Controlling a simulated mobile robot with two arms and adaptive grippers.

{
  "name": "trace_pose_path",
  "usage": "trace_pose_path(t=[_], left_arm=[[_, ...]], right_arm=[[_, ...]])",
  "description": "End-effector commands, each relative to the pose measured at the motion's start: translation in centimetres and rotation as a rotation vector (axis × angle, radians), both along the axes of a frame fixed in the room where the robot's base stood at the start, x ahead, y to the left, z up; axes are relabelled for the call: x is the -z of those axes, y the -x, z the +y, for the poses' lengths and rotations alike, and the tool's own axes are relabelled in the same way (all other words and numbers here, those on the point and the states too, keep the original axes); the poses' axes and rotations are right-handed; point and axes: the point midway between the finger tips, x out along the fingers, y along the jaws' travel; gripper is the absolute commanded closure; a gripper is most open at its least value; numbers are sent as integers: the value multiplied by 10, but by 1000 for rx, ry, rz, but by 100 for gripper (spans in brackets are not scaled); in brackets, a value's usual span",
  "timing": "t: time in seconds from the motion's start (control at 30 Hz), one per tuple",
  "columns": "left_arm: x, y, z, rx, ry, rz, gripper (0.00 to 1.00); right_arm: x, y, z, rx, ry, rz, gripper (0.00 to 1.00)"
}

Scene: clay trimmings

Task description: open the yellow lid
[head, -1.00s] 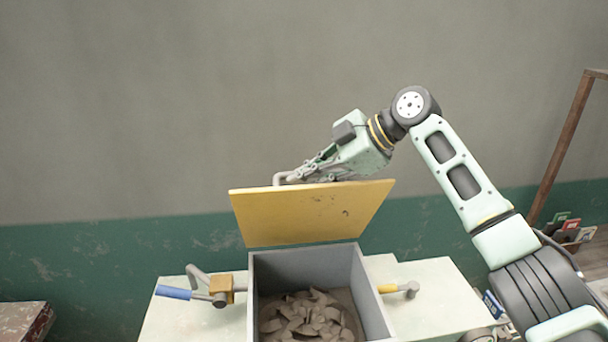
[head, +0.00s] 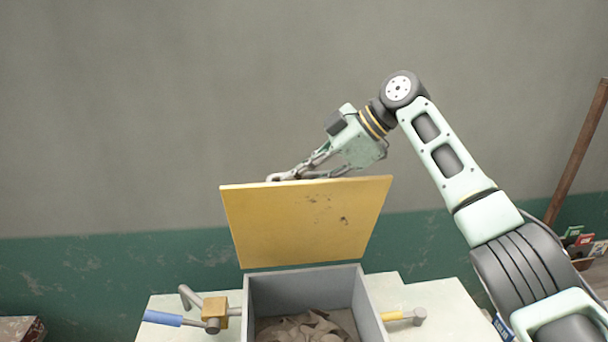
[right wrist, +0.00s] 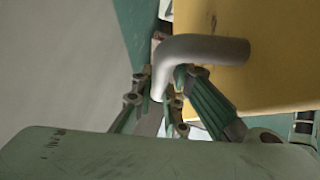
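The yellow lid (head: 300,222) stands raised, close to upright, at the back edge of the grey box (head: 366,305), its inner face toward me. Its grey bent handle (right wrist: 205,50) shows in the right wrist view on the lid's outer face; in the head view only a bit shows above the top edge. My right gripper (head: 288,175) is behind the lid's top edge. In the right wrist view its fingers (right wrist: 167,82) lie on both sides of the handle's bar and appear closed on it. The fingertips are partly hidden by the handle. My left gripper is not in view.
Clay trimmings (head: 305,328) lie in the box. The pale table (head: 450,315) is partly bare. A wall stands behind.

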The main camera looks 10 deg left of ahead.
Motion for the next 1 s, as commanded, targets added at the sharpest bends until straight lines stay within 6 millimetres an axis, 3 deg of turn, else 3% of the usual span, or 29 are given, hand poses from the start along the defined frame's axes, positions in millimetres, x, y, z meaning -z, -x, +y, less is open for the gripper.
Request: trace_pose_path(t=[0.47,1.0], left_arm=[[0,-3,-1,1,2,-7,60],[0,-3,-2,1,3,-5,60]], right_arm=[[-4,-1,-5,1,-2,-1,80],[-70,-3,-77,3,1,1,80]])
